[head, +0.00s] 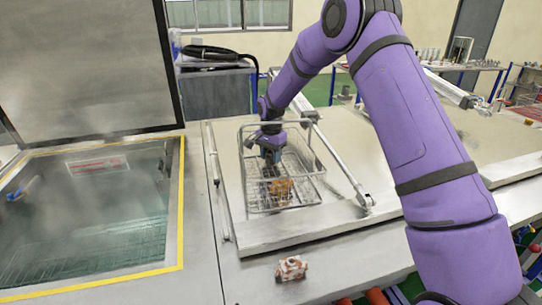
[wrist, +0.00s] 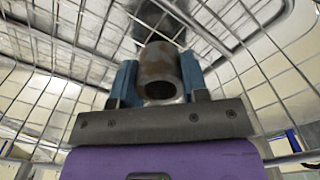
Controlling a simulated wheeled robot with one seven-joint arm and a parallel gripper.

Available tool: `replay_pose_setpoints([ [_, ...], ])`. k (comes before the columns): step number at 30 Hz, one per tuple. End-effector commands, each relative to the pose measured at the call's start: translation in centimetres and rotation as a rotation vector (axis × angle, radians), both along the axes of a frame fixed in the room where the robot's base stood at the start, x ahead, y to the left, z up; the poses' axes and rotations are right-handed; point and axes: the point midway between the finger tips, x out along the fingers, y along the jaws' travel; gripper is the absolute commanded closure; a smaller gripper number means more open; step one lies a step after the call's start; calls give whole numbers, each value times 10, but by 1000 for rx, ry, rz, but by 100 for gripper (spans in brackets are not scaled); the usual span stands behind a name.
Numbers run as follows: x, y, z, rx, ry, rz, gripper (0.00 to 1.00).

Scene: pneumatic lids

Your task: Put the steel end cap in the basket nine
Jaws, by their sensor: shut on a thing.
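My gripper (head: 270,157) points down inside a wire basket (head: 312,205). In the wrist view, my gripper (wrist: 158,82) has its blue fingers on both sides of a short hollow grey-brown cylinder (wrist: 160,62), shut on it. This looks like the steel end cap; its hole faces the wrist camera. The basket's wire mesh (wrist: 62,45) surrounds the fingers in the wrist view. In the head view an orange-brown part (head: 281,188) shows in the basket below the gripper; I cannot tell whether it is the held one. No number is readable on the basket.
The basket stands on a grey metal worktop (head: 265,235) between metal rails (head: 345,170). A small red-and-white part (head: 291,269) lies in front. At left is an open tank (head: 90,215) with a yellow edge and a raised lid (head: 85,70). Shelves stand behind at right.

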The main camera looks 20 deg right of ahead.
Motion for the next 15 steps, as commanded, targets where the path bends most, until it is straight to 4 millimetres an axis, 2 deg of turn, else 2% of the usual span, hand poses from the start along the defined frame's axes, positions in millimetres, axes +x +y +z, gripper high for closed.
replay_pose_setpoints([
  [8,0,0,-2,0,0,0,92],
  [9,0,0,-2,0,0,-1,50],
  [11,0,0,-2,0,0,0,36],
  [15,0,0,-2,0,0,0,33],
])
